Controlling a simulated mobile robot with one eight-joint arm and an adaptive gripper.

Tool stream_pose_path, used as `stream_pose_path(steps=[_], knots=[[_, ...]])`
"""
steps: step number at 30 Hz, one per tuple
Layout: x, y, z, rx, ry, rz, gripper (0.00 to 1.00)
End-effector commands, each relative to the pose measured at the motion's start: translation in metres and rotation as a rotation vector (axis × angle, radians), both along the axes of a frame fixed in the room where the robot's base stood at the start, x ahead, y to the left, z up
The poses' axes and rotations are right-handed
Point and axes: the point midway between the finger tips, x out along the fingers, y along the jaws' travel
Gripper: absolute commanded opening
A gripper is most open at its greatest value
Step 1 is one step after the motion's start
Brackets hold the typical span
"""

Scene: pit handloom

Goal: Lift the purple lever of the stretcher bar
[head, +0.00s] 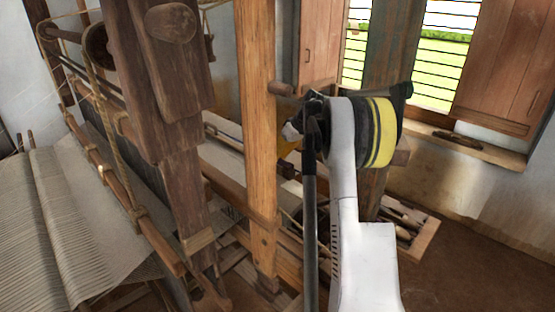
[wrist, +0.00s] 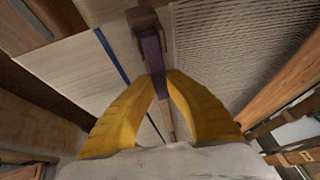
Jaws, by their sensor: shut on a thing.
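The purple lever (wrist: 152,52) shows at the upper middle of the wrist view, below a brown wooden block (wrist: 142,18). A narrow wooden strip, seemingly part of the stretcher bar (wrist: 166,118), shows between my fingers. My gripper (wrist: 162,78) has its two yellow fingers closed on the near end of the purple lever, with a gap between the fingers lower down. In the head view my gripper (head: 289,140) is partly hidden behind the orange-brown post and my wrist. The lever is hidden in that view.
Pale cloth (wrist: 75,65) with a blue stripe and a threaded sheet (wrist: 235,45) flank the lever. The loom's upright post (head: 257,130) stands close to my gripper's left. A dark post (head: 388,50) and window shutter (head: 505,65) are behind. Floor at the lower right is clear.

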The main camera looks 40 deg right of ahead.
Motion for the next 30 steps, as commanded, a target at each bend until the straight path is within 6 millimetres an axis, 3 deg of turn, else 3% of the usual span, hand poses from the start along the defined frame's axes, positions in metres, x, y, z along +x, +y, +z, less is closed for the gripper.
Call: stream_pose_path(steps=[15, 30], knots=[[-0.009, -0.001, 0.014, 0.024, -0.328, -0.001, 0.0], [-0.011, -0.001, 0.02, 0.032, -0.425, 0.0, 0.0]])
